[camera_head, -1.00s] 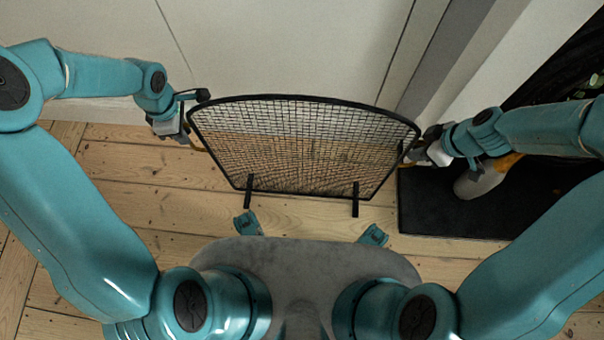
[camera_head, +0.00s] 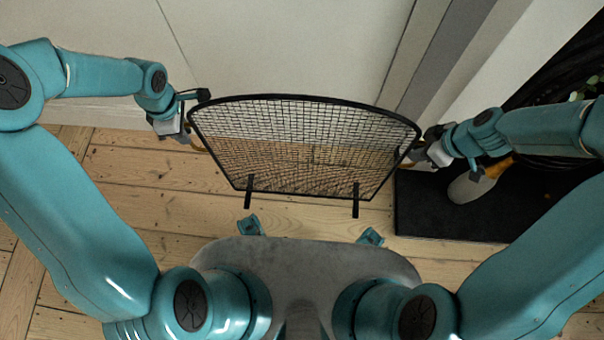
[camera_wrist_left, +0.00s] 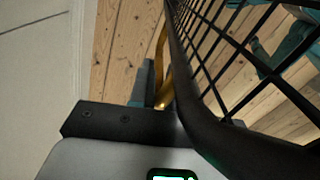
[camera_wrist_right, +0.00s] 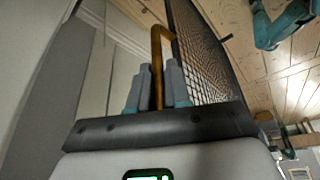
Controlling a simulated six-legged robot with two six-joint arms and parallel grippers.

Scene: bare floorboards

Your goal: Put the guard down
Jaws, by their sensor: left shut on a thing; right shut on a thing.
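The guard (camera_head: 300,145) is a black-framed mesh screen with two black feet, held in front of me between both grippers. It leans in the head view; I cannot tell whether its feet touch the floor. My left gripper (camera_head: 192,138) is shut on the brass handle at the guard's left side; that handle (camera_wrist_left: 160,65) shows beside the black frame in the left wrist view. My right gripper (camera_head: 414,156) is shut on the right side's brass handle, and its fingers (camera_wrist_right: 156,90) stand either side of this handle (camera_wrist_right: 157,60) in the right wrist view.
A pale wall (camera_head: 280,45) stands behind the guard, with a grey upright strip at right. A black mat (camera_head: 430,215) lies at right, bearing a grey rounded thing with an orange part (camera_head: 470,186). Bare floorboards (camera_head: 140,200) are clear at left.

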